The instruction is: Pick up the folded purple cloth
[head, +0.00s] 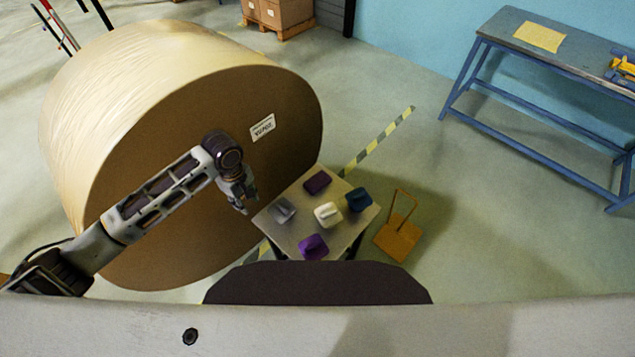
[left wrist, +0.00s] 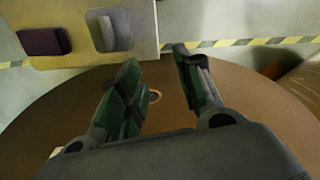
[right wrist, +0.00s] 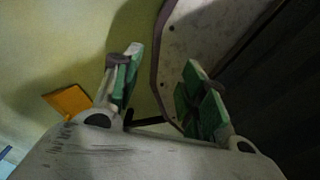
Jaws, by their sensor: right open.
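A bright purple folded cloth (head: 313,246) lies at the near edge of a small table (head: 345,238) in the head view. A flatter dark plum item (head: 317,182) lies at the table's far edge and shows in the left wrist view (left wrist: 43,41). My left gripper (head: 243,207) is left of the table, near the grey item and away from the purple cloth. In the left wrist view (left wrist: 156,54) its fingers are apart with nothing between them. My right gripper (right wrist: 163,54) is open and empty; its arm does not show in the head view.
A grey item (head: 281,210), a white item (head: 327,214) and a blue item (head: 358,199) share the small table. A huge kraft roll (head: 225,170) stands close on the left. An orange-brown handled object (head: 398,238) is on the floor at right. A blue-framed workbench (head: 545,45) stands farther right.

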